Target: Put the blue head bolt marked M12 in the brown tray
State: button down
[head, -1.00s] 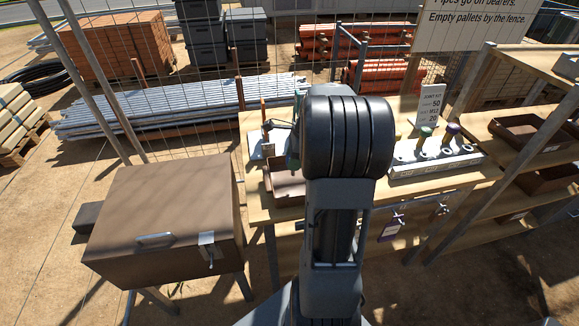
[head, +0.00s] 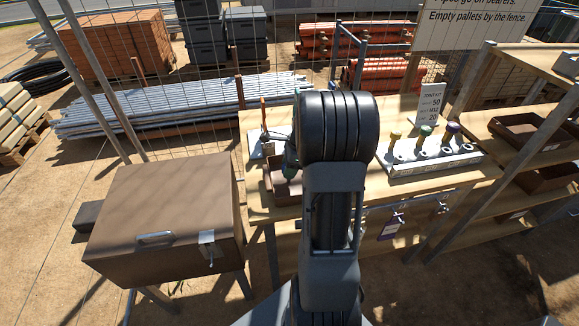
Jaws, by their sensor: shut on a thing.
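The brown tray (head: 282,196) lies on the wooden bench, just left of my arm, which covers its right side. The end of my gripper (head: 291,163) shows only in part at the left edge of my arm, over the tray. It is shut, but its fingertips and what it holds are too small and covered to make out clearly. No blue head shows in the pale bolt rack (head: 436,162) to the right of my arm. No M12 marking on a bolt is legible.
A small sign (head: 430,103) stands behind the rack. A brown lidded box (head: 165,215) stands left of the bench. Shelves with brown bins (head: 525,133) are at the right. A white board with an upright orange-brown piece (head: 263,112) is behind the tray.

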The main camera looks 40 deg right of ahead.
jog(key=c, duration=0.5)
grip_release()
jog(key=shift+f, duration=0.1)
jog(key=shift+c, duration=0.2)
jog(key=v, duration=1.1)
jog(key=s+a+n+t+h, duration=0.1)
jog(key=s+a+n, duration=0.4)
jog(key=a+n, duration=0.6)
jog(key=s+a+n+t+h, duration=0.1)
jog(key=s+a+n, duration=0.4)
jog(key=a+n, duration=0.7)
jog(key=shift+s+a+n+h, duration=0.2)
jog(key=shift+s+n+h, duration=0.2)
jog(key=shift+n, duration=0.5)
